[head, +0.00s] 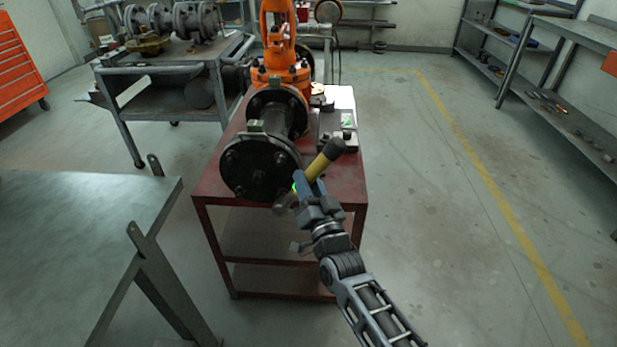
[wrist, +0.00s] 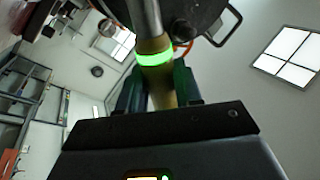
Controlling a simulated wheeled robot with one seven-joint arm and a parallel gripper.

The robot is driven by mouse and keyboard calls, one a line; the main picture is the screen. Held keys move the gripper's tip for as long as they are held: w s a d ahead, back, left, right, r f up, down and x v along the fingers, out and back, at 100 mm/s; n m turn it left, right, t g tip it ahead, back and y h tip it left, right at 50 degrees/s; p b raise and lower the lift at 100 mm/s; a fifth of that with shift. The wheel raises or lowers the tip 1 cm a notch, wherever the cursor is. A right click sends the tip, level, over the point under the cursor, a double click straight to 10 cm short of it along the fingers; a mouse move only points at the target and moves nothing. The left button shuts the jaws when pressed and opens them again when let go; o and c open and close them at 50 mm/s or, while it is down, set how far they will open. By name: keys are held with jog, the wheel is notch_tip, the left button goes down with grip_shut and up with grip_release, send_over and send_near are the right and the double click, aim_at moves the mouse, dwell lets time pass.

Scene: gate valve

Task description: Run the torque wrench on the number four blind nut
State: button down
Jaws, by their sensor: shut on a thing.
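The torque wrench (head: 321,160) has a yellow shaft and a dark grip end that points up and right. My gripper (head: 308,186) is shut on the wrench at the right front of the black blind flange (head: 245,165). In the wrist view the wrench (wrist: 150,45) runs up between the fingers of my gripper (wrist: 157,85), with a glowing green ring just beyond them. The wrench's lower end lies by the flange's lower right rim. I cannot tell whether it sits on a nut. Nut numbers are not readable.
The flange ends a dark pipe body on a red table (head: 345,180), with the orange valve (head: 283,65) behind. A grey metal bench (head: 80,215) stands close at left, and a cart (head: 135,125) behind it. The floor at right is clear up to the shelves (head: 570,115).

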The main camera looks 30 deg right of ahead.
jog(key=shift+s+a+r+p, duration=0.1)
jog(key=shift+s+a+p, duration=0.3)
jog(key=shift+s, duration=0.2)
jog(key=shift+s+a+r+p, duration=0.1)
jog(key=shift+s+a+p, duration=0.25)
jog(key=shift+s, duration=0.2)
jog(key=shift+f, duration=0.1)
